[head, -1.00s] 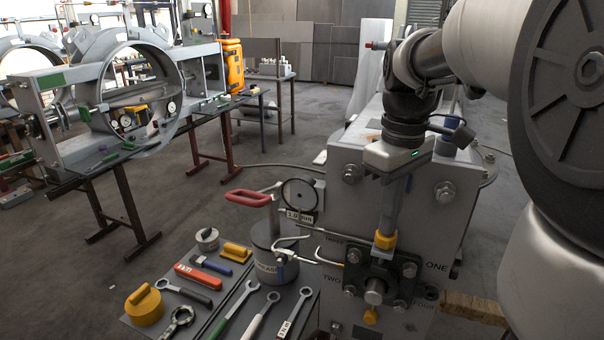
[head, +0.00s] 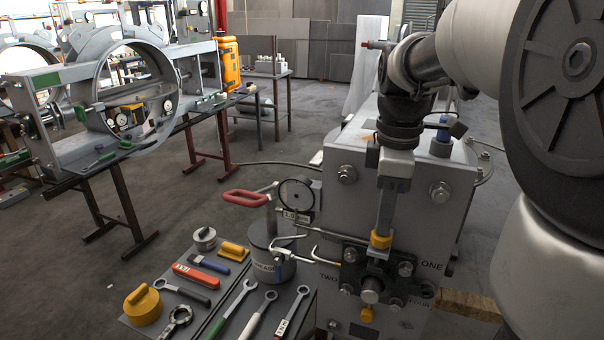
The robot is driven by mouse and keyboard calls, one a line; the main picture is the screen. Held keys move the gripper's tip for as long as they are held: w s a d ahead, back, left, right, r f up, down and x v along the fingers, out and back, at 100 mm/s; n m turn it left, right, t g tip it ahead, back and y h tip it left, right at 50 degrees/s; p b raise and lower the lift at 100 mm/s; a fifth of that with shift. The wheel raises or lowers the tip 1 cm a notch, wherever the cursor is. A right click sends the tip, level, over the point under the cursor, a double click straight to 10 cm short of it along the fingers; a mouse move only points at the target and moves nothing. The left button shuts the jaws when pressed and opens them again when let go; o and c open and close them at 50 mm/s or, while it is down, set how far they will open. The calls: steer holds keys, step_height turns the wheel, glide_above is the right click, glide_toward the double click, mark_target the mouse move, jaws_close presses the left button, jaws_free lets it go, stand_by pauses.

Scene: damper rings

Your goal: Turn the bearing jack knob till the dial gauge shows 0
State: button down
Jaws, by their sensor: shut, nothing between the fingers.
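The grey bearing housing (head: 335,205) stands right of centre, with a dark flange plate (head: 349,256) and shaft end on its front. A yellow knob (head: 381,240) sits on top of the plate, and a second yellow knob (head: 367,314) sits below it. I cannot tell for certain which one is the jack knob. My gripper (head: 384,226) points down with its fingers shut and empty, tips at or just above the upper knob. Contact is unclear. The round dial gauge (head: 296,195) is left of the housing; its needle is too small to read.
A grey pump can (head: 270,250) with a red handle (head: 245,197) and hoses stands left of the housing. A tool board (head: 225,300) holds wrenches and a yellow weight (head: 142,304). A wooden block (head: 468,304) lies at right. The left floor (head: 200,210) is open.

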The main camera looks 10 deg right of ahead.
steer(key=shift+n, duration=1.2)
steer(key=n, duration=0.3)
steer(key=shift+n+p, duration=0.3)
steer(key=shift+n, duration=0.5)
steer(key=n, duration=0.4)
steer(key=shift+n, duration=0.3)
steer(key=c, duration=2.1)
jaws_free()
steer(key=shift+r+p, duration=0.15)
steer(key=shift+p, duration=0.2)
